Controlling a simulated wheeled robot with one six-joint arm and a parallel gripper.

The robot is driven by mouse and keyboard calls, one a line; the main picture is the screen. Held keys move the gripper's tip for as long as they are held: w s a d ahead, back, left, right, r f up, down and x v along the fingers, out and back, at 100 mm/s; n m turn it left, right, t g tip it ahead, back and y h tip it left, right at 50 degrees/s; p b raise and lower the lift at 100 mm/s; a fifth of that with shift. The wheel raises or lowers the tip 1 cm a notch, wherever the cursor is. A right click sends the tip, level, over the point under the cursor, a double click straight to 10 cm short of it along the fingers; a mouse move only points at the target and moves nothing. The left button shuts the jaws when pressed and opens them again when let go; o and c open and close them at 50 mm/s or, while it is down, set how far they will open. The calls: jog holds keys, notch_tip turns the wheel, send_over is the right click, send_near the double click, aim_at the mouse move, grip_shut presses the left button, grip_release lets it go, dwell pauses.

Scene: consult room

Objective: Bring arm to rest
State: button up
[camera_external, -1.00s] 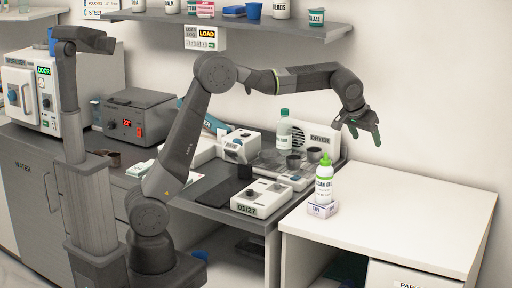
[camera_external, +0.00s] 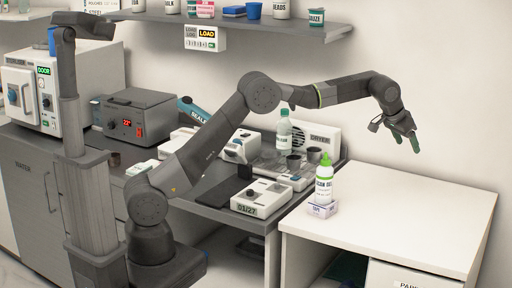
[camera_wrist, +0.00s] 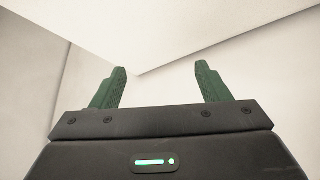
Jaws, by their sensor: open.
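My gripper (camera_external: 410,143) hangs in the air above the back of the white cabinet on the right, with its green fingers pointing down. In the wrist view the two green fingers (camera_wrist: 160,88) stand wide apart with nothing between them. My arm stretches out to the right over the grey bench, bent at the elbow. A pale surface and the meeting of pale planes lie beyond the fingers.
The white cabinet top (camera_external: 420,215) is mostly clear; a green-capped bottle (camera_external: 324,182) stands in a small holder at its left corner. The grey bench holds a clear bottle (camera_external: 284,133), dark cups and a white device (camera_external: 262,196). A wall shelf (camera_external: 230,25) runs above.

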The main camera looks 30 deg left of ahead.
jog(key=w+d+f+m+h+p, duration=0.1)
jog(key=w+d+f+m+p, duration=0.1)
jog(key=d, duration=0.5)
jog(key=shift+w+f+m+g, duration=0.3)
jog(key=shift+w+f+m, duration=0.15)
jog(key=shift+f, duration=0.45)
dwell(0.7)
